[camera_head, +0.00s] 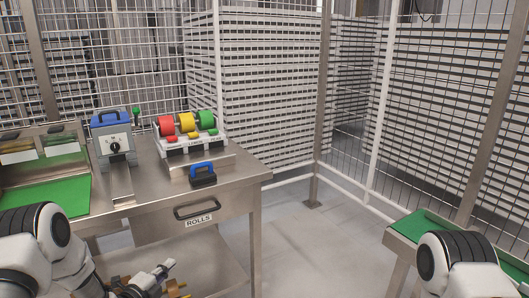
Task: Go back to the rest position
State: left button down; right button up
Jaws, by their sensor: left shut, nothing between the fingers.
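My left gripper (166,267) is low in the head view, in front of the steel table and below its tabletop. It is shut and holds nothing. My left arm comes in from the lower left corner. Part of my right arm shows at the lower right; its gripper is out of the picture.
A steel table (244,172) with a drawer marked ROLLS (195,212) stands at left. On it are red, yellow and green rolls (186,122), a blue-topped device (112,138) and a green mat (45,194). Another green-topped table (418,224) is at right. Floor (300,230) between is clear.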

pick_arm(q)
jog(key=s+d+f+n+g+y+p, duration=0.1)
jog(key=s+d+f+n+g+p, duration=0.25)
jog(key=s, duration=0.65)
jog(key=s+d+f+n+g+y+p, duration=0.1)
jog(key=s+d+f+n+g, duration=0.2)
jog(key=s+d+f+g, duration=0.5)
jog(key=s+a+n+g+y, duration=0.1)
jog(key=s+a+n+g, duration=0.1)
jog(key=s+n, duration=0.5)
jog(key=s+a+r+n+g+y, duration=0.1)
jog(key=s+n, duration=0.7)
jog(key=s, duration=0.8)
jog(key=shift+s+a+r+g+y+p, duration=0.3)
jog(key=shift+s+a+g, duration=0.1)
jog(key=shift+a+g, duration=0.35)
pick_arm(e)
notch_tip(320, 180, up, 7)
